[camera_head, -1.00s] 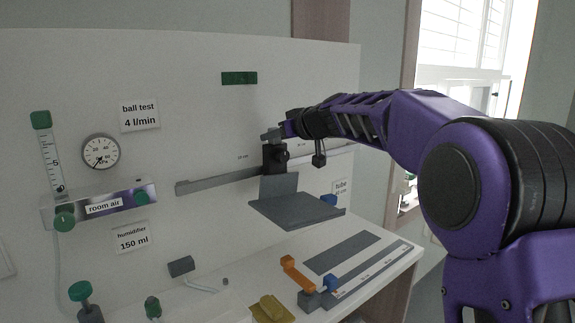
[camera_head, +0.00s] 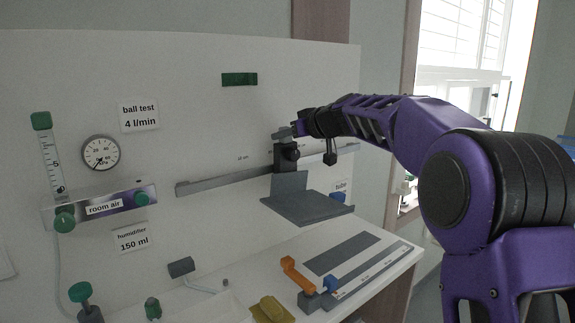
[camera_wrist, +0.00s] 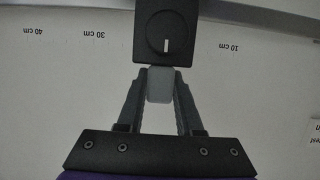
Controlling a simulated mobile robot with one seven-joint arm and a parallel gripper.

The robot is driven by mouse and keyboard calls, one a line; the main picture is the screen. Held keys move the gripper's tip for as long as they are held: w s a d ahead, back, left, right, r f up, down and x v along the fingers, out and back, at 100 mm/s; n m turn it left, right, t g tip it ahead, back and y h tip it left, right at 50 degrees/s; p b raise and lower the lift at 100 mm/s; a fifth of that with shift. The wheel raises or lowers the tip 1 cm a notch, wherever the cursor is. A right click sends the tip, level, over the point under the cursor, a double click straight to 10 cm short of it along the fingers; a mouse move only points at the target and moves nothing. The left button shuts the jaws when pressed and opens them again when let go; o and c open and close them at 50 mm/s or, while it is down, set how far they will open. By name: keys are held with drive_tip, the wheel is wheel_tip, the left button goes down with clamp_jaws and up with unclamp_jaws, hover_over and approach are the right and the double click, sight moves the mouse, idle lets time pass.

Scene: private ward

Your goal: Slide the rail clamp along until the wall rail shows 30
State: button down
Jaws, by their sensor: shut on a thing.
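The grey wall rail (camera_head: 225,181) runs across the white panel. The black rail clamp (camera_head: 287,156) sits on it, with a grey shelf (camera_head: 305,206) below that partly hides the rail. My gripper (camera_head: 284,133) is at the top of the clamp. In the wrist view my gripper (camera_wrist: 160,86) is shut on the clamp's pale grey tab (camera_wrist: 159,88), below the black clamp body (camera_wrist: 166,32) with its round knob. That view shows upside-down marks 40 cm (camera_wrist: 25,31), 30 cm (camera_wrist: 93,35) and 10 cm (camera_wrist: 229,47). The clamp stands between 30 and 10.
A dark green plate (camera_head: 239,79) is above the rail; no reading is legible on it. A gauge (camera_head: 101,153) and flow tube (camera_head: 52,160) are at left. The ledge below holds an orange lever (camera_head: 298,274) and a yellow piece (camera_head: 272,309). My arm covers the rail's right part.

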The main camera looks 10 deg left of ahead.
drive_tip(key=w+d+p, duration=0.3)
drive_tip(key=w+d, duration=0.3)
drive_tip(key=w, duration=0.1)
drive_tip(key=shift+d, duration=0.15)
drive_tip(key=c, duration=0.9)
unclamp_jaws()
drive_tip(key=shift+w, duration=0.1)
drive_tip(key=shift+o, duration=0.9)
